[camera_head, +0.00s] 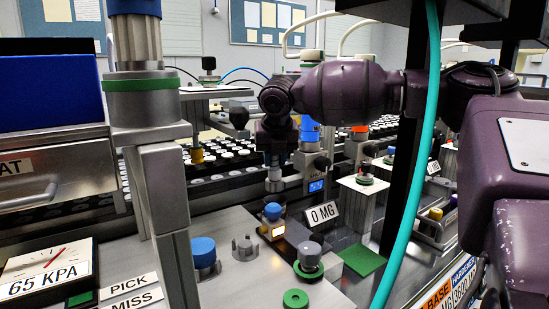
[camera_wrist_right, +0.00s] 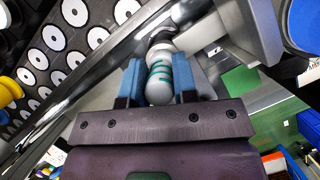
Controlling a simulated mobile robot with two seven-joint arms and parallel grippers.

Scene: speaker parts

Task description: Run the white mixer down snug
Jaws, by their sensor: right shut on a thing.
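The white mixer (camera_wrist_right: 158,88), a pale rounded tube with teal spiral bands, sits between the two blue-padded fingers of my right gripper (camera_wrist_right: 158,78) in the right wrist view. The fingers are shut on its sides. Its far end meets a darker, narrower fitting (camera_wrist_right: 160,38); I cannot tell how tight that joint is. In the head view my right gripper (camera_head: 273,158) points down over the middle of the bench, above a pale metal collar (camera_head: 274,184). The mixer is mostly hidden there by the gripper. My left gripper is not in view.
A "0 MG" sign (camera_head: 322,214) and a blue-capped part (camera_head: 272,211) stand close below the right gripper. A teal hose (camera_head: 414,150) hangs in front on the right. A grey knobbed part (camera_head: 309,255) stands on the bench. Racks of round speaker parts (camera_head: 225,165) lie behind.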

